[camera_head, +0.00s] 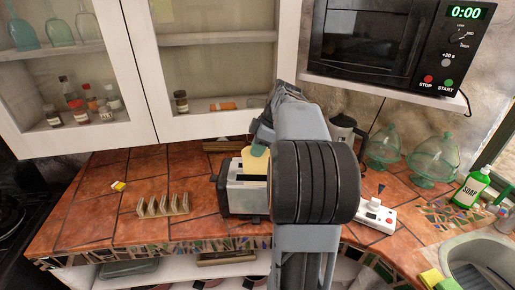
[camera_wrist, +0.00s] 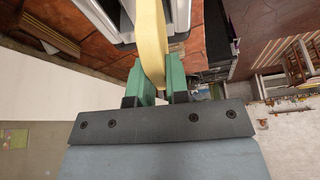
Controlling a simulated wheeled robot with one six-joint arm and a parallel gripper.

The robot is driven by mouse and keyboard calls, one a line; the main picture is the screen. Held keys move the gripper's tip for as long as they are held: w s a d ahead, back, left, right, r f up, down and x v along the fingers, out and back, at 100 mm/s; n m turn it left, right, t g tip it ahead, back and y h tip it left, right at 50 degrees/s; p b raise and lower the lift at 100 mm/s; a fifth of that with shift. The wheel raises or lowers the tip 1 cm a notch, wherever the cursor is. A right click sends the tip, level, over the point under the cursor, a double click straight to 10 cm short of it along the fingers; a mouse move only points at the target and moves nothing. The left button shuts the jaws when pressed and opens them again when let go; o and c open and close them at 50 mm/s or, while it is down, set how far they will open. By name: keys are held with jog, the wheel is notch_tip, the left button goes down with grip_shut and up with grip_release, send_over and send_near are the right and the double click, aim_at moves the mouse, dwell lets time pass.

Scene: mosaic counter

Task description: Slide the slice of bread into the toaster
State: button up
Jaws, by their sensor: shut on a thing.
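The toaster (camera_head: 242,192) is silver and black and stands on the tiled counter, partly hidden by my arm on its right. My gripper (camera_head: 263,142) is just above it, and its green fingers (camera_wrist: 157,78) are shut on the slice of bread in the wrist view. The slice of bread (camera_head: 256,164) is pale yellow and upright, at the toaster's top. In the wrist view the bread (camera_wrist: 152,40) stands edge-on between the fingers, with the toaster's metal top (camera_wrist: 112,18) beside it. I cannot tell whether its lower edge is inside a slot.
A wooden rack (camera_head: 163,206) stands left of the toaster. A kettle (camera_head: 343,130), a white device with a lever (camera_head: 376,214), glass domes (camera_head: 432,160) and a soap bottle (camera_head: 471,187) are to the right. A microwave (camera_head: 385,45) hangs above. The counter's left part is mostly clear.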

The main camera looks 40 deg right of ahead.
aim_at(258, 173)
jog(key=shift+f, duration=0.25)
jog(key=shift+f+b, duration=2)
jog(key=shift+f, duration=0.05)
jog(key=o, duration=0.4)
jog(key=shift+o, duration=0.3)
jog(key=o, duration=0.5)
jog(key=shift+r, duration=0.15)
